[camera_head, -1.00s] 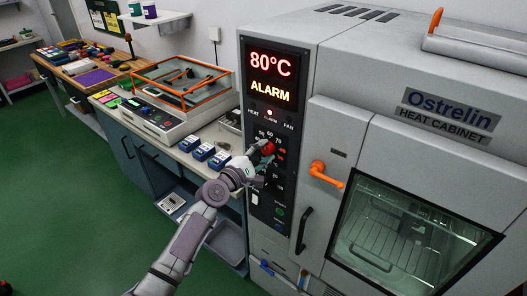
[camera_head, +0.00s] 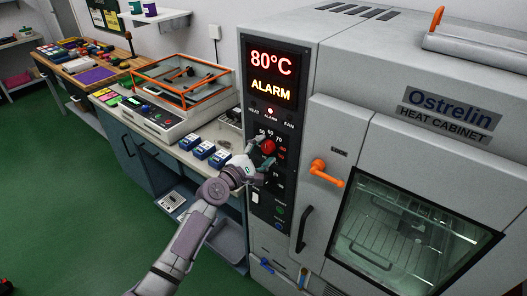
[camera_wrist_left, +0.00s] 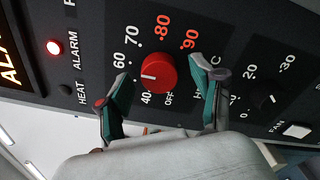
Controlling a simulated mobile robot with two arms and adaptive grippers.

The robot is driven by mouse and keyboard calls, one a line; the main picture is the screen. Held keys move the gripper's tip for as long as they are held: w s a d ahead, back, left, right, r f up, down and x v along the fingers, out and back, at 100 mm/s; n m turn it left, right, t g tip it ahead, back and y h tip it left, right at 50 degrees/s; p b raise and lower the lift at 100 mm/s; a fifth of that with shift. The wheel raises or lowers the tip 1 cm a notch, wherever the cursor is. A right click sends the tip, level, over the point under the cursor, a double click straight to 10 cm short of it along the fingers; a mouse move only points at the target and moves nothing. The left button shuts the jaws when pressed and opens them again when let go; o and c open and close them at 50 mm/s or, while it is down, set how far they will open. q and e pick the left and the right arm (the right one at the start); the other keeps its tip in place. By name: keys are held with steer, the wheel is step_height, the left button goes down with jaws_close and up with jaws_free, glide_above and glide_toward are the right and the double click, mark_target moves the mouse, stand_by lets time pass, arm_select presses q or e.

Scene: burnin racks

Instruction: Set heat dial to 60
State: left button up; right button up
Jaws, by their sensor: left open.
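The red heat dial (camera_wrist_left: 158,71) is on the black control panel (camera_head: 262,110) of the heat cabinet. In the left wrist view its white pointer mark aims to the left, between the 60 and 40 labels; the label there is hidden by a finger. The dial also shows in the head view (camera_head: 268,146). My left gripper (camera_wrist_left: 161,78) is open, one finger on either side of the dial, with visible gaps to it. It also shows in the head view (camera_head: 259,163). My right gripper is not in view.
The display (camera_head: 271,77) reads 80°C and ALARM, and a red alarm lamp (camera_wrist_left: 54,47) is lit. The orange door handle (camera_head: 325,174) sticks out to the right.

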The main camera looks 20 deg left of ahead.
arm_select(q)
steer(key=v, duration=1.2)
